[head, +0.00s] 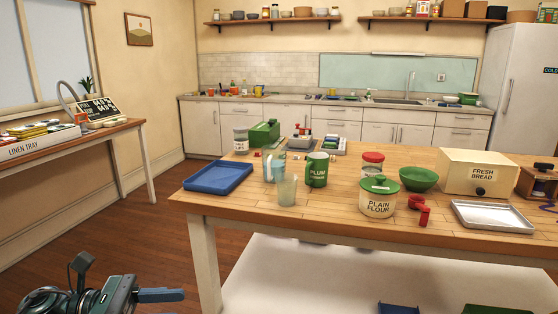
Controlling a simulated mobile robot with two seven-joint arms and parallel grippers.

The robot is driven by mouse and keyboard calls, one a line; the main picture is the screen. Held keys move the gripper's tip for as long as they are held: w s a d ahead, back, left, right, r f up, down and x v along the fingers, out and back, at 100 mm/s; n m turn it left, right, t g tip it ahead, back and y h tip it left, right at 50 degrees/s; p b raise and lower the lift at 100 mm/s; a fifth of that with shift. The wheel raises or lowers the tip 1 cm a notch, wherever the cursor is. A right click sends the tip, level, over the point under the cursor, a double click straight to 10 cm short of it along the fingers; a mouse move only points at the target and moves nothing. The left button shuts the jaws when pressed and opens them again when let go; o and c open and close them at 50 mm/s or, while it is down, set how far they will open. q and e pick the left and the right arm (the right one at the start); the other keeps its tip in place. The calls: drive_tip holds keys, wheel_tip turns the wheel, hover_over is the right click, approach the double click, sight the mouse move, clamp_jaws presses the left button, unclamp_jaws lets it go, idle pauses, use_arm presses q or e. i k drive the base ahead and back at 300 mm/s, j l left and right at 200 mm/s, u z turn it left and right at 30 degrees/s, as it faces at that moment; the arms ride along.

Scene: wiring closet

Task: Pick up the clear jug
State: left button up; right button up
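A clear, bluish vessel (275,167) that looks like the jug stands on the wooden table (350,231), left of a green plum tin (317,170). A pale see-through tumbler (287,191) stands just in front of it, nearer the table's front edge, and partly overlaps it. I cannot make out a handle clearly on either. My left gripper (172,295) is low at the bottom left, off the table and well short of the jug. Its blue finger points right; whether it is open or shut does not show. My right gripper is out of view.
A blue tray (218,177) lies left of the jug. A flour canister (378,197), green bowl (418,179), red clamp-like item (421,212), metal tray (492,217) and bread box (478,174) stand to the right. A green toaster-like box (264,134) is behind.

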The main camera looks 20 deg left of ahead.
sight(274, 156)
drive_tip(key=i+j+z, duration=0.3)
drive_tip(key=i+j, duration=1.3)
